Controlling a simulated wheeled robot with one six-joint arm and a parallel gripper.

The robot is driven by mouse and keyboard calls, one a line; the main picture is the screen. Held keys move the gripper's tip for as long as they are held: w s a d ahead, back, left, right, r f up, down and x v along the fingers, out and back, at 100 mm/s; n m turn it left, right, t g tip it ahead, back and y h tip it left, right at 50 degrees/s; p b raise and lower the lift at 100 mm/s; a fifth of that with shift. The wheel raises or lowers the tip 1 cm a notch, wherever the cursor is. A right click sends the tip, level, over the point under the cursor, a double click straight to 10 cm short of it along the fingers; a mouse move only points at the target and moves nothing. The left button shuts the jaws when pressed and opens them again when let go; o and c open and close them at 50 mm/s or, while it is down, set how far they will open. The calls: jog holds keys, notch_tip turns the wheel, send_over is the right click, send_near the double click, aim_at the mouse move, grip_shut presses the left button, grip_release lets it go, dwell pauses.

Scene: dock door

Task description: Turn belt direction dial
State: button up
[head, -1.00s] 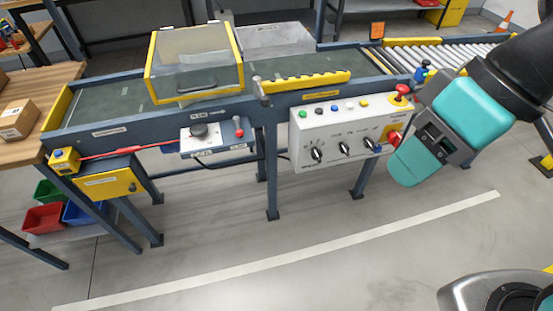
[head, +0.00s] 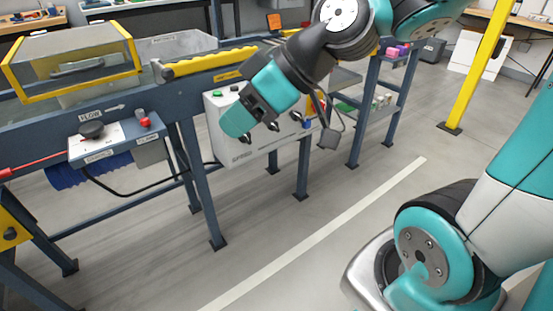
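The white control panel (head: 232,148) on the front of the conveyor frame carries black dials along its lower face. The left dial (head: 246,137) and the middle dial (head: 273,126) show just right of and below my gripper (head: 237,121). The dial labels are too small to read, so I cannot tell which one sets belt direction. My gripper's teal end overlaps the panel's upper middle in the picture; contact cannot be judged, nor whether its fingers are apart.
A second control box (head: 98,143) with a black knob (head: 92,130) and a red-topped switch (head: 143,119) sits left. A yellow-framed clear guard (head: 75,62) covers the belt. A yellow post (head: 477,65) stands right. Floor before the conveyor is clear.

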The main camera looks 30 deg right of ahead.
jog(key=w+d+f+t+h+b, duration=0.1)
jog(key=w+d+f+t+b, duration=0.3)
jog(key=f+b, duration=0.45)
jog(key=w+d+f+t+b, duration=0.3)
jog(key=d+f+b, duration=0.35)
jog(key=b, duration=0.25)
jog(key=m+t+h+b, duration=0.2)
jog(key=t+h+b, duration=0.35)
jog(key=b, duration=0.85)
send_near(278, 129)
jog(key=shift+h, duration=0.25)
jog(key=w, duration=1)
jog(key=shift+a, duration=0.4)
jog(key=shift+c, duration=0.2)
jog(key=c, duration=0.5)
